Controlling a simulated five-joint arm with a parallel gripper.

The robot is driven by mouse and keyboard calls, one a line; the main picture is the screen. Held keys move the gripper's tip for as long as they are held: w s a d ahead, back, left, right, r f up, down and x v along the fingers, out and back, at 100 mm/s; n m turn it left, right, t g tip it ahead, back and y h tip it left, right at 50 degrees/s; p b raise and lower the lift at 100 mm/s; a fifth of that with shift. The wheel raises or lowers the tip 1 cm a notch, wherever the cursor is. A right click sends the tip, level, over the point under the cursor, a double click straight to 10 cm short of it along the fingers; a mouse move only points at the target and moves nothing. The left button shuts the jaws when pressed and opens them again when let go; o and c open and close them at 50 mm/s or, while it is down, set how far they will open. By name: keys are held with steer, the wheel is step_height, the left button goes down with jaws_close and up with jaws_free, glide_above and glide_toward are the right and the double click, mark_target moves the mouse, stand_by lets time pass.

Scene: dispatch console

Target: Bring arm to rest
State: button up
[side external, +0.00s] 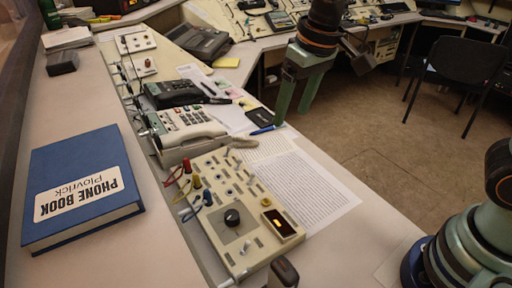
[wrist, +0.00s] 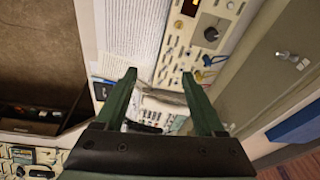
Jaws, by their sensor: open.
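My gripper (side external: 292,114) hangs above the front edge of the console desk in the side view, near the blue pen and the papers. Its two green fingers point down and stand apart, with nothing between them. In the wrist view my gripper (wrist: 159,76) is open too, with the desk, printed sheet and switch panel seen below and beyond the fingertips. My arm comes in from the top of the side view, and part of my base shows at the lower right.
A beige switch panel (side external: 240,215), a printed sheet (side external: 308,190), a light phone (side external: 185,130) and a black phone (side external: 172,93) occupy the desk. A blue phone book (side external: 80,185) lies on the left ledge. A dark chair (side external: 463,72) stands on open floor (side external: 385,135).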

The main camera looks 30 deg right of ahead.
steer(key=s+d+t, duration=0.1)
steer(key=s+d, duration=0.2)
steer(key=d, duration=0.3)
steer(key=s+d+r+m+t, duration=0.1)
steer(key=s+d+t, duration=0.1)
steer(key=d, duration=0.5)
steer(key=shift+s+d+m+h, duration=0.3)
steer(key=shift+s+h, duration=0.1)
steer(key=shift+s, duration=0.5)
